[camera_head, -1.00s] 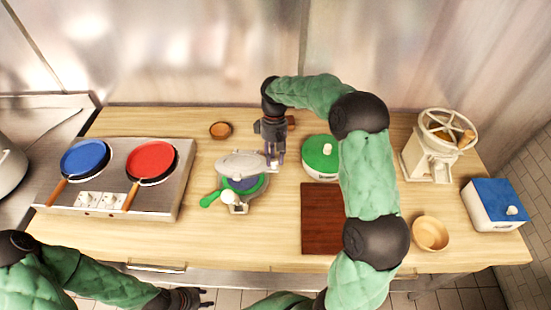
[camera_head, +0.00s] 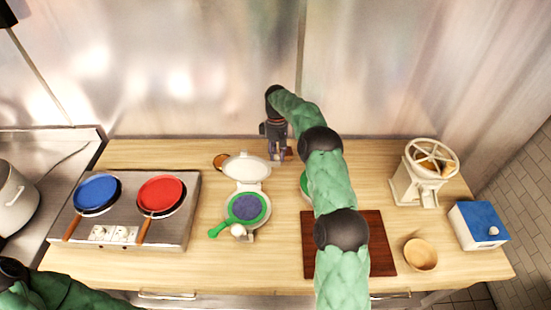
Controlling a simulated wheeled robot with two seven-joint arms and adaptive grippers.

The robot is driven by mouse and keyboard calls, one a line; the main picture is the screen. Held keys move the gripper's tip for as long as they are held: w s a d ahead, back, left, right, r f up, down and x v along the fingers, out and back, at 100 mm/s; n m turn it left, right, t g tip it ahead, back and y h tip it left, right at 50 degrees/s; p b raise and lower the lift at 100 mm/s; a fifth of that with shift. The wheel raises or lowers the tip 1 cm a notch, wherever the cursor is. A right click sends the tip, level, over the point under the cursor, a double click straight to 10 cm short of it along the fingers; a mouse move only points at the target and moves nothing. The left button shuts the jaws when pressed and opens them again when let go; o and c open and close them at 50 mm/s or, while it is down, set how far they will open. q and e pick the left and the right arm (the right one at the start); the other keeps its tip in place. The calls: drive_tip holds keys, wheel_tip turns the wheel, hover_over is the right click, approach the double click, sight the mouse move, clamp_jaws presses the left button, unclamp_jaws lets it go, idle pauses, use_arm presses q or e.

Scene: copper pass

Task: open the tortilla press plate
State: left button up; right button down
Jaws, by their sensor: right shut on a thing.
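The tortilla press stands on the counter left of centre. Its pale upper plate (camera_head: 245,167) is raised and tilted back at the rear. Its lower part (camera_head: 248,188) lies flat in front, with a green-rimmed round piece with a blue-purple face (camera_head: 247,207) on it. A green handle (camera_head: 218,230) sticks out to the front left, and a white knob (camera_head: 238,230) is at the front. My right gripper (camera_head: 277,158) points down at the right edge of the raised plate and is shut on it; the exact contact is small and hard to see. My left gripper is out of view.
A stove with a blue pan (camera_head: 97,192) and a red pan (camera_head: 161,194) stands left. A brown bowl (camera_head: 221,161) sits behind the press. My right arm crosses the dark board (camera_head: 378,245). A grinder (camera_head: 420,180) and a blue-topped box (camera_head: 480,225) stand right.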

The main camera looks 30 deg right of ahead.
drive_tip(key=shift+w+d+f+p, duration=0.45)
drive_tip(key=shift+w+f, duration=0.25)
drive_tip(key=shift+w, duration=0.1)
drive_tip(key=shift+w+d+f+p, duration=0.45)
drive_tip(key=shift+w+f, duration=0.2)
drive_tip(key=shift+w, duration=0.15)
drive_tip(key=c, duration=0.9)
unclamp_jaws()
drive_tip(key=shift+w, duration=0.2)
drive_tip(key=shift+d+r, duration=0.1)
drive_tip(key=shift+r, duration=0.2)
